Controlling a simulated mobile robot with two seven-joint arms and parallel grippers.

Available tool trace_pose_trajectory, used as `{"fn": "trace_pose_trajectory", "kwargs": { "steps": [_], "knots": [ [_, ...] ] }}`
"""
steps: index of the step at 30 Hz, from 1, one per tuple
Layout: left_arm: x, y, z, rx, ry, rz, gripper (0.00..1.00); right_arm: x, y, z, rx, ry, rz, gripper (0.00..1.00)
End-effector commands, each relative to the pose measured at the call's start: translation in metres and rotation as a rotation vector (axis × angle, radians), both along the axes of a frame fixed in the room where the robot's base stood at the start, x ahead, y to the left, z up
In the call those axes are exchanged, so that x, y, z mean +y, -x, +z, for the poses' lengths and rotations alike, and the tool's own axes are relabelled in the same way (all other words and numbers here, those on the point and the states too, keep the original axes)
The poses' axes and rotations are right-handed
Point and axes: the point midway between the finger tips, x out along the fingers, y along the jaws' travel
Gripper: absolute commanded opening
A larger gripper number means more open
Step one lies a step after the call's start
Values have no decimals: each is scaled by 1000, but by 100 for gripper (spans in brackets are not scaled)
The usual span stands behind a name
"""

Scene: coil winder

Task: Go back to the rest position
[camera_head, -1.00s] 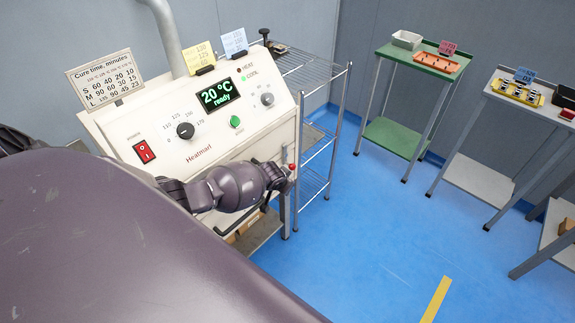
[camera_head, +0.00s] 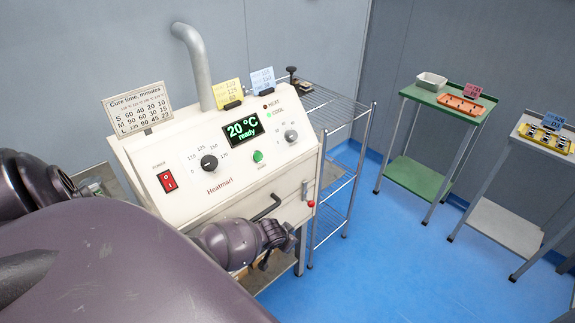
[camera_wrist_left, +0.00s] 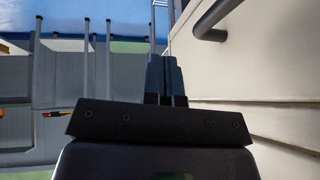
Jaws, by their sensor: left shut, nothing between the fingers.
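My left gripper (camera_wrist_left: 166,82) shows in the left wrist view, its dark fingers together with nothing between them. It is beside the cream wall (camera_wrist_left: 285,65) of the oven, apart from a grey bar handle (camera_wrist_left: 212,20). In the head view my purple-grey arm reaches in front of the cream oven (camera_head: 220,165), below its control panel; the fingertips are not clear there. The oven's dark handle (camera_head: 267,208) shows just above my wrist. The display (camera_head: 243,128) reads 20 °C, ready. My right gripper is not in view.
A wire rack (camera_head: 340,125) stands right of the oven. A green table (camera_head: 450,102) holds a white tray and an orange tray. A grey table (camera_head: 530,150) holds a yellow tray. Blue floor (camera_head: 400,260) is open between them.

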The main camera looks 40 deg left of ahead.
Motion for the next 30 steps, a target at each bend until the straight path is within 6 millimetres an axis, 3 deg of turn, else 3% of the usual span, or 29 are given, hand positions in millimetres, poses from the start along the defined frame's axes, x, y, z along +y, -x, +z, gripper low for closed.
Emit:
{"fn": "trace_pose_trajectory", "kwargs": {
  "steps": [13, 17, 20, 26, 30],
  "knots": [
    [-1, -3, 2, -13, -27, -52, 0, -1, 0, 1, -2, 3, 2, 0],
    [-27, -30, 35, -122, -55, -172, 0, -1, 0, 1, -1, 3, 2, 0],
    [-60, -42, 63, -224, -53, -252, 0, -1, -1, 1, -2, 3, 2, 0],
    [-119, -20, 102, -398, -26, -342, 0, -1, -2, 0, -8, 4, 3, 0],
    [-146, 17, 126, -501, -4, -340, 0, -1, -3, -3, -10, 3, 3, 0]
  ]
}}
